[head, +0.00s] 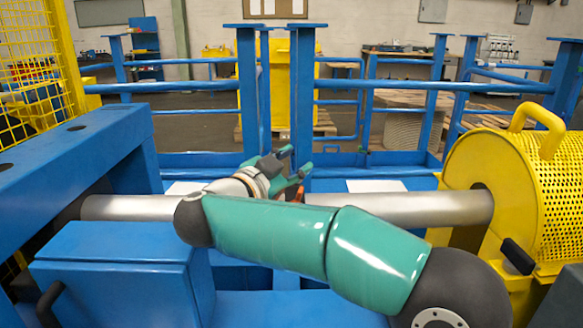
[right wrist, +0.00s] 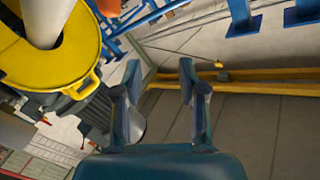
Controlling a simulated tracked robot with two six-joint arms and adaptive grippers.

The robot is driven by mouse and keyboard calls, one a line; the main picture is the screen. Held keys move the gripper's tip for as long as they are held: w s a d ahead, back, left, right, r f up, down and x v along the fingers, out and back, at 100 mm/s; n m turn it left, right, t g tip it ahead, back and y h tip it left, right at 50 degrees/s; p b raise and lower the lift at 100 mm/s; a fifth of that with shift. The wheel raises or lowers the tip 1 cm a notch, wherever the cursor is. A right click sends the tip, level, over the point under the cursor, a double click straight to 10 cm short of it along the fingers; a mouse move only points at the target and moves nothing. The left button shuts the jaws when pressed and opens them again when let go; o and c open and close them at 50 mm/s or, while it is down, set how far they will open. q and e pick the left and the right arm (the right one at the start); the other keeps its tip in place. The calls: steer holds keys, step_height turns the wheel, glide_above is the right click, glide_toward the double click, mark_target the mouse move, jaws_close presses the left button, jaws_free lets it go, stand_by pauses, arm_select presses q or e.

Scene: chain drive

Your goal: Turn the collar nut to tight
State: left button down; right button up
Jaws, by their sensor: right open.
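A bare metal shaft (head: 420,208) runs across the head view, between the blue frame at left and the yellow perforated guard at right. My right gripper (head: 297,162) is just behind the shaft's middle, with its wrist and forearm crossing in front of the shaft. In the right wrist view its two fingers (right wrist: 160,78) stand apart with nothing between them. A small orange piece (head: 297,193) shows beneath the gripper; I cannot tell whether it belongs to the collar nut. I cannot clearly make out the collar nut; my arm hides part of the shaft. My left gripper is not in view.
The yellow guard (head: 545,190) with its handle stands at right, and a blue box (head: 125,275) with a black handle at front left. Blue railings (head: 400,87) stand behind. In the right wrist view, a yellow housing (right wrist: 70,72) is at upper left.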

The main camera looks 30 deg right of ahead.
steer(key=shift+m, duration=0.3)
steer(key=f, duration=0.1)
steer(key=s+a+f, duration=0.1)
steer(key=f, duration=0.3)
steer(key=shift+s+a+f, duration=0.15)
steer(key=shift+s+a, duration=0.15)
steer(key=shift+s, duration=0.1)
steer(key=shift+s+a+f+n+t+y+p, duration=1.35)
steer(key=shift+s+a+n+p, duration=0.5)
steer(key=shift+s+n, duration=0.9)
steer(key=shift+s+a+f+n+t+y+p, duration=1.15)
steer(key=shift+s+a+n+t+p, duration=0.7)
steer(key=shift+s, duration=1.5)
steer(key=shift+g, duration=0.3)
steer(key=x, duration=1.5)
steer(key=shift+w+d+b, duration=0.15)
steer(key=shift+w+b, duration=0.15)
steer(key=shift+w, duration=0.05)
